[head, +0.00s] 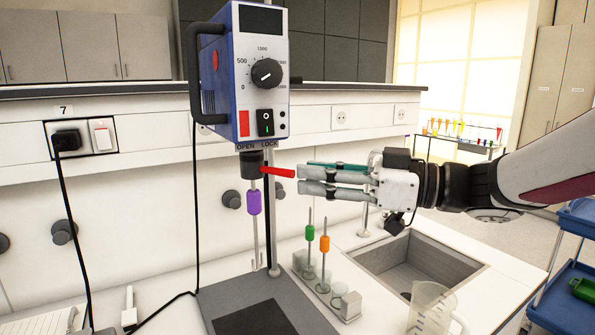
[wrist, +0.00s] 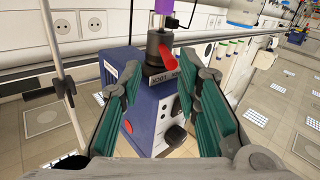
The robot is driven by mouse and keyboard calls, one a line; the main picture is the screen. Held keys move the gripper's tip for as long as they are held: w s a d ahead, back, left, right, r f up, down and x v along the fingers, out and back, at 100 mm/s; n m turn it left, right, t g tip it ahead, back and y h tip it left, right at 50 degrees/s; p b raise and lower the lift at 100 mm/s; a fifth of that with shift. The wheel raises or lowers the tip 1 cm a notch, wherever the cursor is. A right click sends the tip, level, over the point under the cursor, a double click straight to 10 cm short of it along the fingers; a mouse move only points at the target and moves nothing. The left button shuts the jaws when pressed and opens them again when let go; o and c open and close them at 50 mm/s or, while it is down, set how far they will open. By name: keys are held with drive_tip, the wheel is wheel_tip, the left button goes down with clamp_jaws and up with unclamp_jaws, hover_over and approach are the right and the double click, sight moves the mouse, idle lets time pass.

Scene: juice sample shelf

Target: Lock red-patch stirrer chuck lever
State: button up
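The blue stirrer (head: 263,60) with a red patch (head: 244,123) stands upright in the head view and appears inverted in the wrist view (wrist: 150,105). Its dark chuck (head: 251,163) holds a purple-collared stirring shaft (head: 254,202). The red lever (head: 278,171) sticks out to the right from the chuck, below the OPEN and LOCK labels. My gripper (head: 301,180) is right of the lever, its fingertips close to the lever's end. In the wrist view my gripper (wrist: 157,82) is open, with the red lever (wrist: 166,58) ahead between its fingers. Contact with the lever cannot be told.
A small rack (head: 340,303) with green (head: 310,232) and orange (head: 324,243) stirrers stands below my gripper. A sink (head: 430,262) and a clear beaker (head: 430,305) are to the right. A black cable (head: 196,220) hangs left of the stirrer.

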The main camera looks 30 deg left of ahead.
sight(280, 171)
drive_tip(key=d, duration=0.3)
drive_tip(key=w+d, duration=0.1)
drive_tip(key=d, duration=0.1)
drive_tip(key=shift+d, duration=0.3)
